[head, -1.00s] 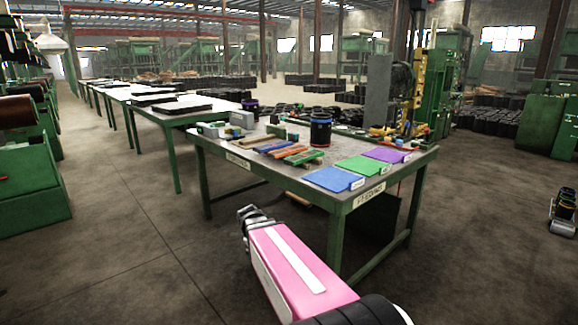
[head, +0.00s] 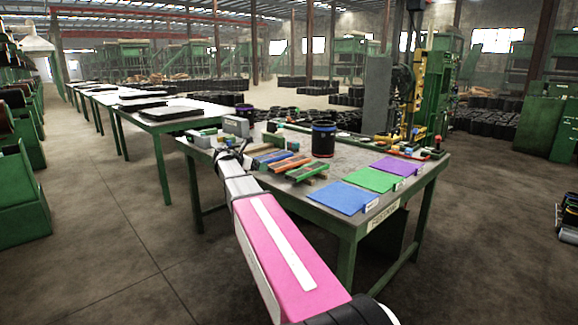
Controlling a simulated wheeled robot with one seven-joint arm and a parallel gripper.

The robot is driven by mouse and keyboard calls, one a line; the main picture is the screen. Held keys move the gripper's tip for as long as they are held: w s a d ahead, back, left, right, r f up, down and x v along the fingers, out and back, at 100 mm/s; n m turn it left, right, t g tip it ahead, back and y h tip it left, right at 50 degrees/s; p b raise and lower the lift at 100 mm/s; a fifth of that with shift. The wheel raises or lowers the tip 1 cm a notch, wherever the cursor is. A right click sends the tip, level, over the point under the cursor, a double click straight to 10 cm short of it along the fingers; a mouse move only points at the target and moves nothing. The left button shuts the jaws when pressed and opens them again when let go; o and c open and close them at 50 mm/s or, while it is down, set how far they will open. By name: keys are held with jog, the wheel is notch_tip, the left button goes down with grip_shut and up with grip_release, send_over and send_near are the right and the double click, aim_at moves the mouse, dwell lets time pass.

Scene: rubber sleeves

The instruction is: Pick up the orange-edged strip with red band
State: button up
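Several strips lie side by side near the table's left front part. An orange-edged strip (head: 287,162) lies between a blue strip (head: 272,156) and a green-edged strip (head: 308,171). A red band on it is too small to make out. My gripper (head: 231,150) is at the table's left edge, left of the strips and apart from the orange-edged one. Its fingers are small and dark, so I cannot tell whether they are open or shut. My arm hides part of the table's left edge.
Blue (head: 343,198), green (head: 374,180) and purple (head: 394,166) mats lie at the right front of the green-legged table (head: 325,180). A black cylinder (head: 323,139) stands behind the strips. Small grey boxes (head: 237,126) stand at the back left.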

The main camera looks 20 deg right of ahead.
jog(key=x, duration=0.8)
jog(key=shift+s+d+f, duration=0.15)
jog(key=shift+d+f, duration=0.1)
jog(key=shift+f, duration=0.1)
jog(key=c, duration=0.9)
